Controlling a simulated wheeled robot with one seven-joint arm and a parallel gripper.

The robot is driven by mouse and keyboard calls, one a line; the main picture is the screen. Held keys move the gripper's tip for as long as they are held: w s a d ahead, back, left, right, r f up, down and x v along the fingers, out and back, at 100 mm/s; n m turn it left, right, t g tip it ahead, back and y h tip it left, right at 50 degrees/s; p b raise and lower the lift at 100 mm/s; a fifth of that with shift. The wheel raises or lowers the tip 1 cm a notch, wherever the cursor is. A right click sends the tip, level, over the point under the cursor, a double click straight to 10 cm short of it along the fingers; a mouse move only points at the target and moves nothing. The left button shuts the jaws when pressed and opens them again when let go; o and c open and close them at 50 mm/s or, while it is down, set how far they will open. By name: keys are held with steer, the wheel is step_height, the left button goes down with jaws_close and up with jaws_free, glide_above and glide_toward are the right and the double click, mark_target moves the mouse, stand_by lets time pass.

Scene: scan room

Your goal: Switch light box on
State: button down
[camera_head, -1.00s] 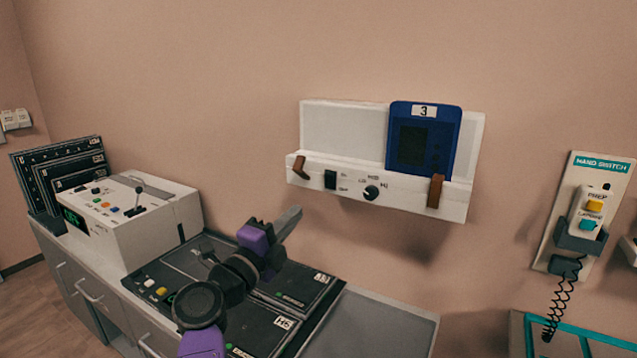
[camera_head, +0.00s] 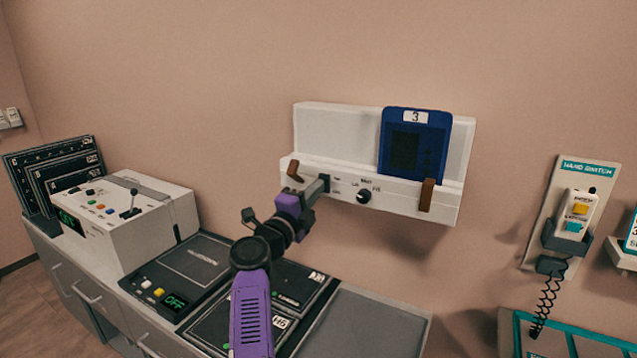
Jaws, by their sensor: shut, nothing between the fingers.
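The light box (camera_head: 337,140) is a white wall-mounted panel with a ledge along its bottom. A dark blue film cassette marked 3 (camera_head: 414,150) stands on its right half. On the ledge front are a small black rocker switch (camera_head: 325,179) and a round black knob (camera_head: 364,196). My gripper (camera_head: 316,189) is shut and empty, with its grey fingertips at the rocker switch, covering most of it. I cannot tell whether the tips touch it or which way it is tipped. The panel looks plain white, without a clear glow.
Brown clips (camera_head: 426,195) stick out from the ledge. Below is a counter with a white control console (camera_head: 145,220) and dark cassettes (camera_head: 208,260). A hand switch holder (camera_head: 570,215) hangs on the wall at right. The wall around the light box is bare.

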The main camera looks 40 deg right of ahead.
steer(key=shift+x, duration=0.75)
steer(key=shift+d, duration=0.1)
steer(key=shift+w+d+r, duration=0.1)
steer(key=shift+d+r, duration=0.1)
steer(key=shift+a, duration=0.1)
